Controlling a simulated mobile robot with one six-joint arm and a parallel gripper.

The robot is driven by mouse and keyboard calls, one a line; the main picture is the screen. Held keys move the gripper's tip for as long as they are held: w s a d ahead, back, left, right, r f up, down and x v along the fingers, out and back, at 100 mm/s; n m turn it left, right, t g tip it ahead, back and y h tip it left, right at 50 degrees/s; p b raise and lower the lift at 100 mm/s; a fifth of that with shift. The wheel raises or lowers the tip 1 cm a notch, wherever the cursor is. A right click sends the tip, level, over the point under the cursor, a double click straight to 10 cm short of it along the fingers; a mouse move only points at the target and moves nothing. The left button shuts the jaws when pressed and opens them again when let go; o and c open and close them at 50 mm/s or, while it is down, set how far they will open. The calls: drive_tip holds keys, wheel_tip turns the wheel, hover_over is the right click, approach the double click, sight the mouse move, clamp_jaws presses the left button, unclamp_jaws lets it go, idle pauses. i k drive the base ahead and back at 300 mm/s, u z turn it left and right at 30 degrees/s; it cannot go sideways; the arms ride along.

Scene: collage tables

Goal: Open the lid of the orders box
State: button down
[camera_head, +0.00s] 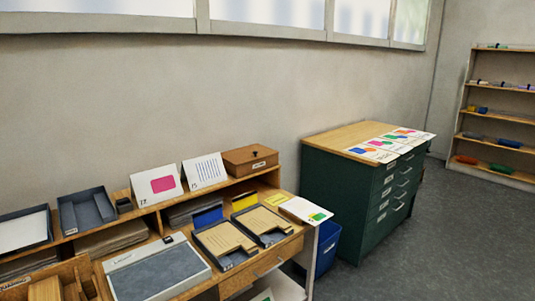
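A brown wooden box (250,162) with a small dark knob on its top and a white label on its front stands at the right end of the desk's upper shelf. It is the only box in view that looks lidded, and its lid looks shut. The label is too small to read, so I cannot confirm that it is the orders box. My gripper is not in view.
Left of the box stand two white cards (158,184). Below lie dark trays (226,264) with tan folders and a grey pad (160,270). A green drawer cabinet (335,198) stands to the right, a blue bin (327,246) between. The floor (440,240) at right is clear.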

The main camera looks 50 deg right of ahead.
sight(241, 155)
drive_tip(key=z, duration=4.8)
drive_tip(key=i, duration=0.1)
drive_tip(key=u, duration=3.25)
drive_tip(key=k, duration=0.9)
drive_tip(key=u, duration=0.15)
drive_tip(key=i, duration=0.75)
